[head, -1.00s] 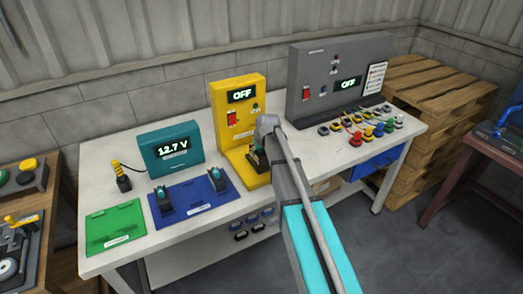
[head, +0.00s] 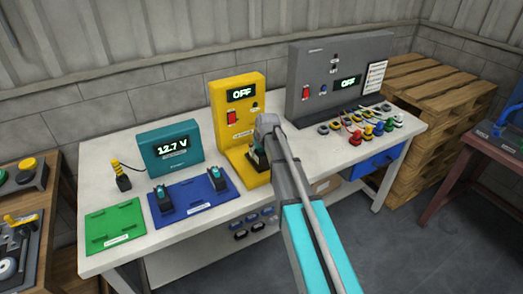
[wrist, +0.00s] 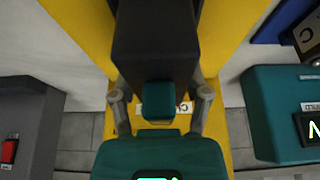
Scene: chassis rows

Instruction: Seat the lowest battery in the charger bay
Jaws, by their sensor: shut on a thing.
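My gripper (head: 261,148) is shut on a dark battery (head: 257,161) at the foot of the yellow charger (head: 237,92). In the wrist view, the battery's teal end (wrist: 160,155), with a lit green display, shows between and below the fingers (wrist: 161,108). The charger's yellow surface (wrist: 85,20) lies behind it. The charger's screen reads OFF. My arm covers part of the bay, so I cannot tell whether the battery touches its floor. Two other dark batteries with teal tops, a left one (head: 164,201) and a right one (head: 218,180), stand on the blue mat (head: 192,207).
A green mat (head: 115,228) lies at the table's left. A teal meter (head: 170,147) reading 12.7 V stands behind the blue mat, with a black and yellow probe (head: 122,180) beside it. A grey panel (head: 325,80) and several coloured connectors (head: 365,130) are at the right.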

